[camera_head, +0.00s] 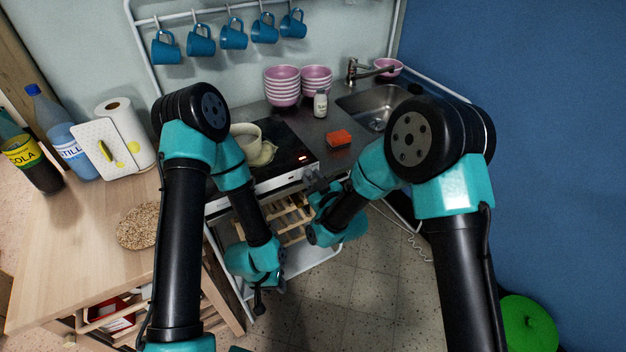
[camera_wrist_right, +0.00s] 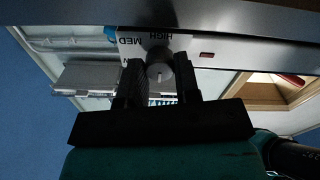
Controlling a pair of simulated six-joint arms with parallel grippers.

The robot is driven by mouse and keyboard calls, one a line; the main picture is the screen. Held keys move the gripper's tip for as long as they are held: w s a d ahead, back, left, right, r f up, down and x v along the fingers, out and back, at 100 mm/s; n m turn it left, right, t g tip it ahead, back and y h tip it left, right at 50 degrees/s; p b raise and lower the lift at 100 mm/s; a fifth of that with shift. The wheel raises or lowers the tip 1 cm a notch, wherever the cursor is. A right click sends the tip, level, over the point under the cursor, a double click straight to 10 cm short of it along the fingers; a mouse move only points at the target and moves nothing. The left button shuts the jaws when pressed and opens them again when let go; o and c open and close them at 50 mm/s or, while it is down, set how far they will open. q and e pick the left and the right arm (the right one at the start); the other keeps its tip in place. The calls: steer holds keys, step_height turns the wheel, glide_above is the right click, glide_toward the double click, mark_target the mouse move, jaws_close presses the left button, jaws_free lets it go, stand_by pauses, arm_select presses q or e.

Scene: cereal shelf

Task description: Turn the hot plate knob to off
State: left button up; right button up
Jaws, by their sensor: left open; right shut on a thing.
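The hot plate (camera_head: 285,150) is a black-topped cooker on the kitchen counter with a pale front panel. Its red light glows on top, and a red light (camera_wrist_right: 207,55) also shows in the right wrist view. My right gripper (camera_wrist_right: 160,68) is shut on the knob, one finger on each side. In the head view my right gripper (camera_head: 314,182) is at the panel's right end and hides the knob. My left gripper (camera_head: 260,298) is open and empty, low in front of the cabinet.
A pale pot (camera_head: 246,136) stands on the hot plate. A red sponge (camera_head: 339,139), a white bottle (camera_head: 321,104) and stacked pink bowls (camera_head: 283,87) are on the counter by the sink (camera_head: 372,104). A wooden rack (camera_head: 290,221) is under the hot plate.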

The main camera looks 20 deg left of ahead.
steer(key=o, duration=0.9)
steer(key=shift+o, duration=0.2)
steer(key=v, duration=1.7)
steer(key=shift+s, duration=0.25)
steer(key=shift+d+r, duration=0.1)
steer(key=shift+d, duration=0.05)
